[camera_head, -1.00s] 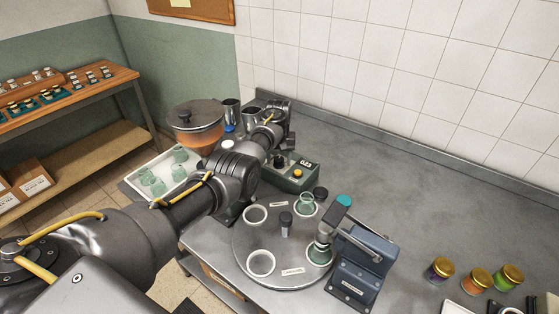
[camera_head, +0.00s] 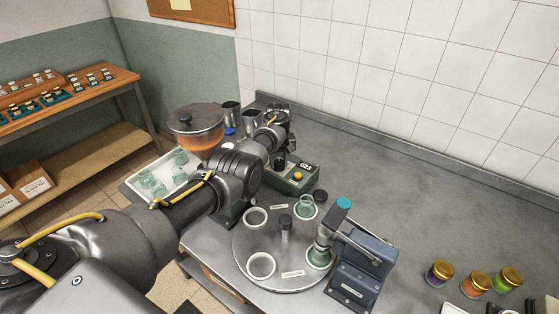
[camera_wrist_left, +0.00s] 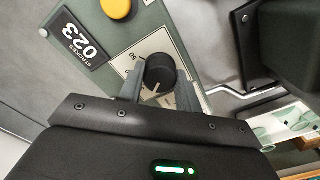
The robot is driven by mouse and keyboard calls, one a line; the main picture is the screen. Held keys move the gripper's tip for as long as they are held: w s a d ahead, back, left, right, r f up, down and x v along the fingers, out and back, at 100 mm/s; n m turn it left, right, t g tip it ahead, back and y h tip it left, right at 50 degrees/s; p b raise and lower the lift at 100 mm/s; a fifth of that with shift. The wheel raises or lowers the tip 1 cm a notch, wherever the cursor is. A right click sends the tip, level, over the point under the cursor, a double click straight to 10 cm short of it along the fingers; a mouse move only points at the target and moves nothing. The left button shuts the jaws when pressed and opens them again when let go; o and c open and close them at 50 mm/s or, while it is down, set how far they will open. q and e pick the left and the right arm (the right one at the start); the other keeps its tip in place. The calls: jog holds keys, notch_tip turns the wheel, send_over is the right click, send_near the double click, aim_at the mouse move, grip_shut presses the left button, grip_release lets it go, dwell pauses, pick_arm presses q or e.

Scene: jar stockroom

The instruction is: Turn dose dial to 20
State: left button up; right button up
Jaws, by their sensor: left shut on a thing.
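The dose dial (camera_wrist_left: 160,72) is a black round knob with a white pointer line, on a pale scale plate (camera_wrist_left: 151,51) in the left wrist view. The number 50 shows on the plate; the other marks are hidden or too small to read. My left gripper (camera_wrist_left: 158,92) is shut on the dial, one finger on each side. In the wrist view the pointer line points down towards the gripper's body. In the head view the green control box (camera_head: 297,181) stands behind my left arm, whose wrist partly hides the dial. My right gripper is out of view.
A counter labelled STROKES (camera_wrist_left: 83,38) reads 023, near a yellow button (camera_wrist_left: 117,8). An orange-filled hopper (camera_head: 196,138) and a jar tray (camera_head: 136,188) stand beside the arm. A round turntable (camera_head: 262,235) and a blue press (camera_head: 361,265) are in front.

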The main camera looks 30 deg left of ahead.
aim_at(279, 162)
pick_arm(q)
jog(key=n, duration=0.4)
jog(key=shift+n, duration=0.4)
dwell(0.4)
jog(key=o, duration=1)
notch_tip(279, 162, up, 11)
jog(key=shift+f, duration=0.1)
